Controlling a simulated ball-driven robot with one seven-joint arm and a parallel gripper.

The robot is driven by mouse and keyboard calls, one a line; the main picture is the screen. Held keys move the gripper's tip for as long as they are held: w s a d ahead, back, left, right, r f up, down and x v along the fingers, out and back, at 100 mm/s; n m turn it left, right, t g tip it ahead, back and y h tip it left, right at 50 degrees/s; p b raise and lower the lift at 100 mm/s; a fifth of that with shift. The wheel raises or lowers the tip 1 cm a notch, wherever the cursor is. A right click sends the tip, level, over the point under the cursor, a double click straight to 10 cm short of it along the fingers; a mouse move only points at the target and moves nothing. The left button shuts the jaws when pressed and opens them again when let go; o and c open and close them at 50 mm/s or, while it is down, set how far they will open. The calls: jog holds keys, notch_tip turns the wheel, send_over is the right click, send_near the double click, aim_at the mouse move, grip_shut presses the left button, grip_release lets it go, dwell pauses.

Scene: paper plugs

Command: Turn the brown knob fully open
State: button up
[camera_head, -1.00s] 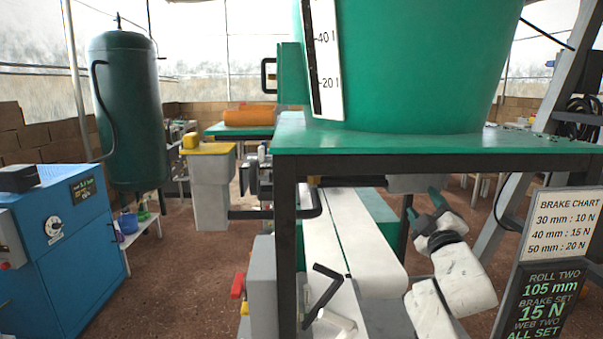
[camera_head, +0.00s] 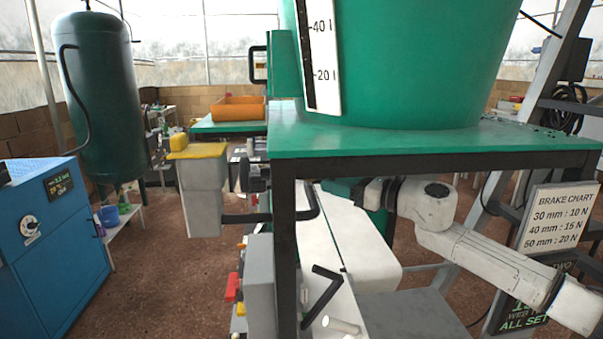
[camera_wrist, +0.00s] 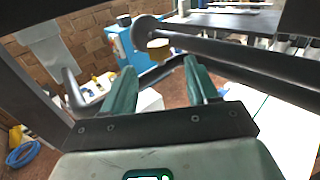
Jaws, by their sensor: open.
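In the wrist view my gripper (camera_wrist: 160,72) is open, with its two green fingers apart and nothing between them. Beyond the fingertips, slightly above the gap, a small tan-brown piece (camera_wrist: 158,48) sits beside a grey disc (camera_wrist: 147,30) on dark bars. It may be the brown knob, but I cannot tell for sure. It is apart from the fingers. In the head view my white arm reaches leftward under the green table (camera_head: 430,142), and its gripper end is mostly hidden. I make out no brown knob there.
Dark table legs and a black handle bar (camera_head: 314,205) stand close to my arm. A white web (camera_head: 350,245) runs under the table. A black crank (camera_head: 322,297) is at the front. A large green tub (camera_head: 420,60) stands on top. Brown floor is open at left.

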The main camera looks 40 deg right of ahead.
jog(key=p+x, duration=0.2)
jog(key=x, duration=0.8)
jog(key=shift+w+p, duration=0.25)
jog(key=shift+p, duration=0.15)
jog(key=shift+a, duration=0.1)
jog(key=c, duration=0.9)
jog(key=shift+c, duration=0.2)
jog(key=shift+f+b, duration=0.2)
jog(key=shift+b, duration=0.45)
